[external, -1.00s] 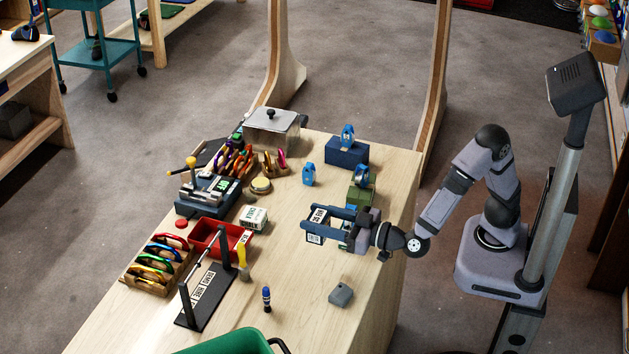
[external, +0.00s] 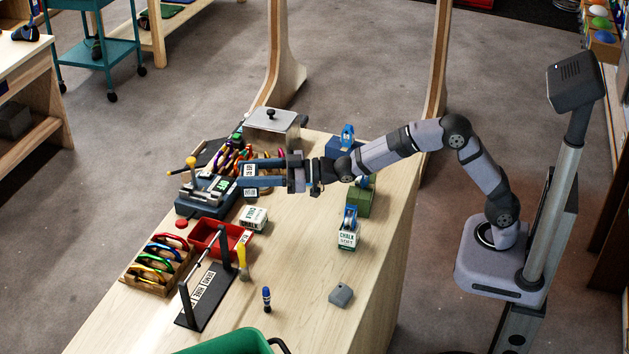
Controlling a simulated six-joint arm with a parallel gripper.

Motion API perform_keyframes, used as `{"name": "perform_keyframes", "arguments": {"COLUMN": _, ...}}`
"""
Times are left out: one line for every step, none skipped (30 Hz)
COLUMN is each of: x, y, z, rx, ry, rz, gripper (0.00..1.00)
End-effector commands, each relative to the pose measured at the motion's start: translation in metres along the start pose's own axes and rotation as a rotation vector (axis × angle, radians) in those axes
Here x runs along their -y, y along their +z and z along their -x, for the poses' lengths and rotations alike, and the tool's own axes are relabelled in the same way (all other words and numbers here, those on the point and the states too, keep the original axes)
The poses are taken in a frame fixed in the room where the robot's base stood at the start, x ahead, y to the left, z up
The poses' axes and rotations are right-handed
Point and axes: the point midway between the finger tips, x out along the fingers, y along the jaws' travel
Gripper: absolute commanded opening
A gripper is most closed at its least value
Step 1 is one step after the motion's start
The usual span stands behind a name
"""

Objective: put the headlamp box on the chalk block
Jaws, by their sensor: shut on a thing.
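My gripper (external: 246,173) reaches left over the table. It is shut on a small dark box with white labels (external: 250,169), which appears to be the headlamp box; its print is too small to read. The fingers cover part of it. A white-and-green block lettered CHALK (external: 348,239) stands on the table at the right, below my arm in the picture, with a blue device (external: 350,217) on top. Another white box with dark lettering (external: 254,218) lies just below the held box in the picture, its top bare; I cannot read its print clearly.
A red tray (external: 206,241), a grey-blue device with a yellow-knobbed lever (external: 205,197) and a rack of carabiners (external: 160,268) stand at left. A green block (external: 359,202) is under my arm. A bar stand (external: 203,298) and yellow brush (external: 243,262) are nearer. The table's right front is mostly clear.

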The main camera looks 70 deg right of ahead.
Motion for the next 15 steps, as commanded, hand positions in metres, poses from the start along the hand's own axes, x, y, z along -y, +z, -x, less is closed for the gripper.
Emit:
{"name": "perform_keyframes", "arguments": {"x": -0.013, "y": 0.003, "z": -0.002, "rx": 0.0, "ry": 0.004, "rz": 0.001, "gripper": 0.2}}
{"name": "perform_keyframes", "arguments": {"x": -0.018, "y": 0.004, "z": -0.002, "rx": -0.001, "ry": 0.005, "rz": 0.0, "gripper": 0.2}}
{"name": "perform_keyframes", "arguments": {"x": -0.025, "y": 0.005, "z": -0.003, "rx": -0.001, "ry": 0.006, "rz": 0.0, "gripper": 0.2}}
{"name": "perform_keyframes", "arguments": {"x": -0.028, "y": 0.006, "z": -0.003, "rx": 0.0, "ry": 0.005, "rz": 0.0, "gripper": 0.2}}
{"name": "perform_keyframes", "arguments": {"x": -0.031, "y": 0.007, "z": -0.003, "rx": 0.0, "ry": 0.006, "rz": 0.0, "gripper": 0.2}}
{"name": "perform_keyframes", "arguments": {"x": -0.034, "y": 0.007, "z": -0.003, "rx": -0.001, "ry": 0.007, "rz": 0.0, "gripper": 0.2}}
{"name": "perform_keyframes", "arguments": {"x": -0.036, "y": 0.008, "z": -0.003, "rx": -0.002, "ry": 0.007, "rz": 0.0, "gripper": 0.2}}
{"name": "perform_keyframes", "arguments": {"x": -0.037, "y": 0.008, "z": -0.003, "rx": -0.002, "ry": 0.006, "rz": 0.0, "gripper": 0.2}}
{"name": "perform_keyframes", "arguments": {"x": -0.038, "y": 0.008, "z": -0.004, "rx": -0.002, "ry": 0.006, "rz": 0.0, "gripper": 0.2}}
{"name": "perform_keyframes", "arguments": {"x": -0.038, "y": 0.008, "z": -0.004, "rx": -0.003, "ry": 0.006, "rz": 0.0, "gripper": 0.2}}
{"name": "perform_keyframes", "arguments": {"x": -0.038, "y": 0.008, "z": -0.004, "rx": -0.002, "ry": 0.006, "rz": 0.0, "gripper": 0.2}}
{"name": "perform_keyframes", "arguments": {"x": -0.038, "y": 0.01, "z": -0.004, "rx": -0.002, "ry": 0.006, "rz": 0.0, "gripper": 0.2}}
{"name": "perform_keyframes", "arguments": {"x": -0.038, "y": 0.011, "z": -0.004, "rx": -0.001, "ry": 0.005, "rz": 0.0, "gripper": 0.2}}
{"name": "perform_keyframes", "arguments": {"x": -0.038, "y": 0.014, "z": -0.004, "rx": 0.0, "ry": 0.005, "rz": 0.0, "gripper": 0.2}}
{"name": "perform_keyframes", "arguments": {"x": -0.038, "y": 0.019, "z": -0.004, "rx": 0.002, "ry": 0.006, "rz": -0.001, "gripper": 0.2}}
